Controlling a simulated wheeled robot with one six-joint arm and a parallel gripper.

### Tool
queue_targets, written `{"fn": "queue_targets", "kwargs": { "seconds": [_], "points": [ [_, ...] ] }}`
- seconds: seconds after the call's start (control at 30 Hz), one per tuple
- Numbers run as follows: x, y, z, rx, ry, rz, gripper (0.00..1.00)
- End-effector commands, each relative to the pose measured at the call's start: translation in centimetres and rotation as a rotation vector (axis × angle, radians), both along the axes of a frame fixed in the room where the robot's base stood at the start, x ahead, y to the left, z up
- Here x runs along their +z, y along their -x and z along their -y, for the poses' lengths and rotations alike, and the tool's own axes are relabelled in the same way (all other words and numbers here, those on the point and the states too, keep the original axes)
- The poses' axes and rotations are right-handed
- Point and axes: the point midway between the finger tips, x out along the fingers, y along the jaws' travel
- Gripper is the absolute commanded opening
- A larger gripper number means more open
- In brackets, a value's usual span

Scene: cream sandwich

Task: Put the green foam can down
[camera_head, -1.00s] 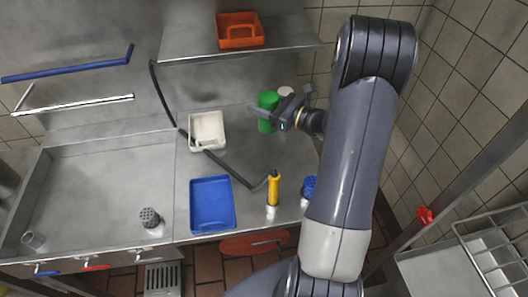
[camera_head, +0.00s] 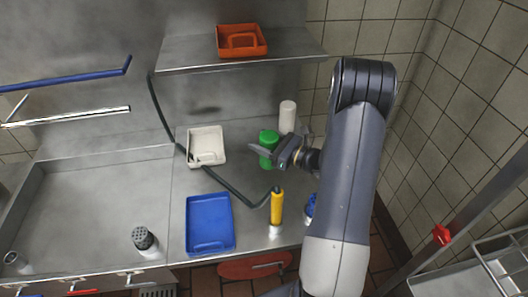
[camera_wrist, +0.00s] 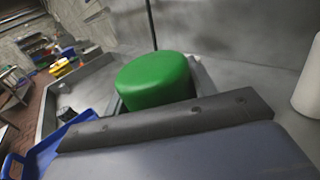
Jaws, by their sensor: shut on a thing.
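The green foam can (camera_head: 268,142) is at my gripper (camera_head: 272,152), over the steel counter to the right of the white tray. My gripper is shut on the can. In the wrist view the can's round green top (camera_wrist: 155,80) shows beyond the dark gripper edge (camera_wrist: 170,118), which hides its lower part. I cannot tell whether the can's base touches the counter.
A white can (camera_head: 287,115) stands just behind the green can. The white tray (camera_head: 190,145) and blue tray (camera_head: 210,246) lie to the left. A yellow-handled sprayer (camera_head: 277,205) stands in front, its hose crossing the counter. An orange tray (camera_head: 240,52) sits on the shelf above.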

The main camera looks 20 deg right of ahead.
Motion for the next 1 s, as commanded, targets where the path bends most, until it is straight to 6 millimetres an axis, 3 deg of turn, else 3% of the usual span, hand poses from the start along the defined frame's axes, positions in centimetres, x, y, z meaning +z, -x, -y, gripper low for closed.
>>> {"fn": "queue_targets", "kwargs": {
  "seconds": [0.4,0.87,0.9,1.0],
  "points": [
    [-3.9,0.0,0.0,0.0,-0.001,0.002,0.18],
    [-4.7,0.0,0.0,0.0,0.0,0.003,0.18],
    [-4.7,0.0,0.0,0.0,0.0,0.001,0.55],
    [-4.6,0.0,0.0,0.0,0.0,0.001,0.63]
  ]
}}
